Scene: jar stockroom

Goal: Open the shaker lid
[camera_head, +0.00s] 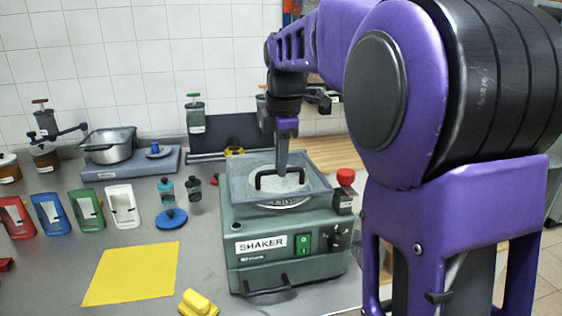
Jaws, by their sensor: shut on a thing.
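The green shaker (262,270) stands on the grey bench, with a "SHAKER" label, a green switch and a dark knob on its front. Its clear lid (240,190) lies over the top and looks flat; I cannot tell whether it is slightly raised. A black handle (262,181) stands on the lid. My gripper (283,170) reaches down from above and is shut on the handle; one finger hides most of the contact. A round pale tray shows dimly through the lid.
A red button (346,177) sits at the shaker's right corner. A yellow mat (132,274) and yellow block (198,303) lie to the left. Coloured holders, small bottles and a scale with a metal pan (108,147) stand further left. My arm fills the right side.

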